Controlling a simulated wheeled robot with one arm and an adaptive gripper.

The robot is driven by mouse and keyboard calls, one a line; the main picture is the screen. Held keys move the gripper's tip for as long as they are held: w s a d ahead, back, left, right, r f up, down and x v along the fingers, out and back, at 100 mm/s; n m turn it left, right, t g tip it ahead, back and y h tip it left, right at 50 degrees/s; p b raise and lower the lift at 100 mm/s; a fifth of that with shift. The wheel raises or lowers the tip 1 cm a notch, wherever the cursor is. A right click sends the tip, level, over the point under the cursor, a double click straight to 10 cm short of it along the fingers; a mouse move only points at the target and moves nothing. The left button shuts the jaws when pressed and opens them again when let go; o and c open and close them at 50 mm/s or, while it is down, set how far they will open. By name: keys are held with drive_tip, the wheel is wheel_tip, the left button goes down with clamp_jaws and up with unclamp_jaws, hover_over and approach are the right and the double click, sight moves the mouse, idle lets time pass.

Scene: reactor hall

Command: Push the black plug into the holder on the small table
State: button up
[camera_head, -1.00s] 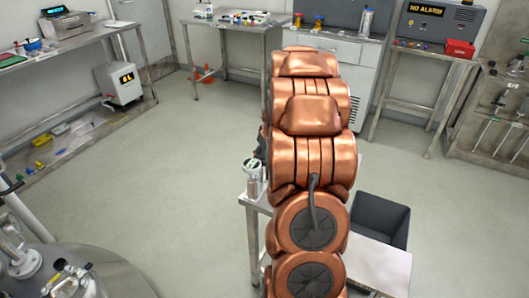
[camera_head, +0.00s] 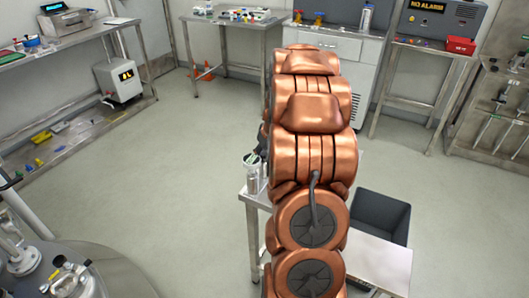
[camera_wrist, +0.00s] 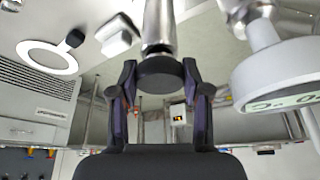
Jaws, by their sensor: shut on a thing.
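The black plug (camera_wrist: 160,74) shows as a dark disc between my fingertips in the wrist view. My gripper (camera_wrist: 159,90) is shut on it. The holder (camera_wrist: 158,22), a shiny metal cylinder, is in line with the plug and appears to meet it; I cannot tell how deep the plug sits. My copper arm hides most of my gripper and much of the table there.
A round white instrument with a display (camera_wrist: 285,88) is close on the right in the wrist view. A white ring (camera_wrist: 46,57) and a white block (camera_wrist: 117,36) lie to the left. A dark grey bin (camera_head: 382,216) stands right of my arm. The floor left of the table is clear.

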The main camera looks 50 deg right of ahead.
drive_tip(key=shift+f, duration=0.15)
drive_tip(key=o, duration=1.3)
drive_tip(key=shift+r, duration=0.2)
drive_tip(key=shift+r+p, duration=0.4)
drive_tip(key=shift+r, duration=3)
